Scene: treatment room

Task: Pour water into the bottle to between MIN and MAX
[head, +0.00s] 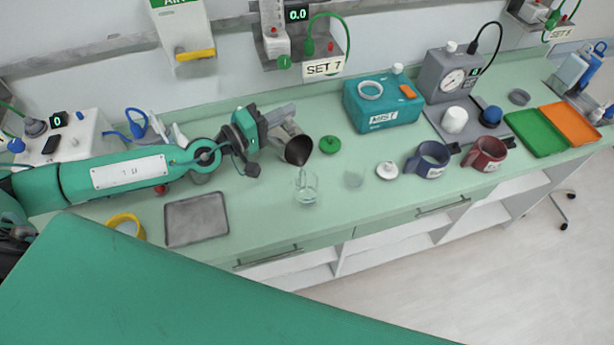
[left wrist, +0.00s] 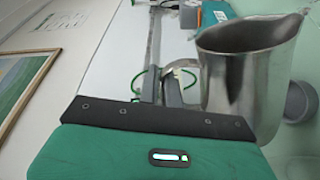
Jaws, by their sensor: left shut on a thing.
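My left gripper (head: 280,122) is shut on a metal jug (head: 298,150) and holds it tilted above the counter, with its dark open mouth facing down and forward. The jug also shows at the right in the left wrist view (left wrist: 245,85), beside the gripper's fingers (left wrist: 170,88). A clear bottle (head: 306,190) stands on the counter just below the jug's mouth. A thin clear streak seems to join the jug's lip and the bottle. The MIN and MAX marks and the water level are too small to read. My right gripper is not in view.
A grey tray (head: 197,220) and yellow ring (head: 125,223) lie to the left. A green lid (head: 330,144), white lid (head: 387,170), blue mug (head: 428,160) and red mug (head: 485,154) stand to the right. A teal box (head: 385,108) is behind. The counter's front edge is close.

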